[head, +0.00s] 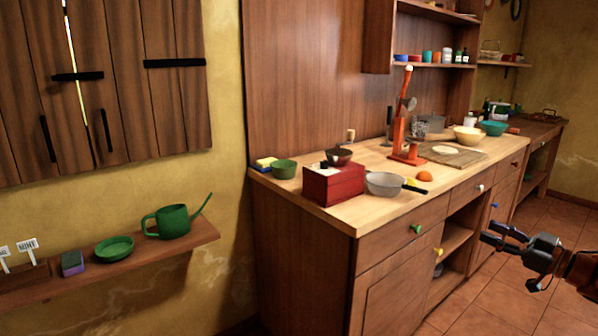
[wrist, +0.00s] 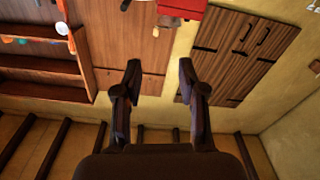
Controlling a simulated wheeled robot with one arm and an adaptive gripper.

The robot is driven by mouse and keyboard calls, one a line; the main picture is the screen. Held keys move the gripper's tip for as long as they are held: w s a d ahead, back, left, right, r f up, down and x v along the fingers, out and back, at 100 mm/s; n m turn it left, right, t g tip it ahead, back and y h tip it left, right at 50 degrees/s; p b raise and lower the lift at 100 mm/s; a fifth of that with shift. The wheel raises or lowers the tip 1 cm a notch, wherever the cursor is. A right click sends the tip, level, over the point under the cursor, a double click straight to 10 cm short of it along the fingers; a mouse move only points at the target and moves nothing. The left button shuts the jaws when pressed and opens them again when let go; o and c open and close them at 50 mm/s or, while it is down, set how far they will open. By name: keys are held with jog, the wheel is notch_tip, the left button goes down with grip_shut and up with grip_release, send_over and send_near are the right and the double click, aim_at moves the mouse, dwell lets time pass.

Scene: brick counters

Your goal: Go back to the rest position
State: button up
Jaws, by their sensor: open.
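My gripper (head: 512,243) is at the lower right of the head view, in the free space in front of the counter and apart from it. Its fingers point left there. In the wrist view my gripper (wrist: 159,85) shows two dark fingers spread wide, with nothing between them. It is open and empty.
The wooden counter (head: 330,212) holds a red box (head: 334,184), a grey pan (head: 384,183), a green bowl (head: 284,169) and a red press (head: 405,140). A wall shelf (head: 120,266) bears a green watering can (head: 172,221). The tiled floor (head: 495,295) at right looks clear.

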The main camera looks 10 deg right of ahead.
jog(key=w+r+m+h, duration=0.4)
jog(key=w+m+h, duration=0.3)
jog(key=w+h, duration=0.45)
jog(key=s+a+f+m+g+h, duration=0.1)
jog(key=s+a+f+m+g, duration=0.1)
jog(key=s+a+f+g, duration=0.65)
jog(key=s+a+f+m+g+h, duration=0.1)
jog(key=s+a+f+m+g, duration=0.15)
jog(key=s+a+f, duration=0.6)
jog(key=s+a+f+n+g+y, duration=0.1)
jog(key=s+a+g, duration=0.1)
jog(key=s+a, duration=0.55)
jog(key=s+a+n+g+y, duration=0.1)
jog(key=s+a+g, duration=0.25)
jog(key=s, duration=0.75)
jog(key=s+a+f+n+g+y, duration=0.1)
jog(key=s+a+g+y, duration=0.1)
jog(key=s+a, duration=0.6)
notch_tip(320, 180, up, 22)
jog(key=s+d+p, duration=0.2)
jog(key=p, duration=1.8)
jog(key=shift+s+t+p, duration=0.25)
jog(key=shift+t+p, duration=0.1)
jog(key=shift+t, duration=0.1)
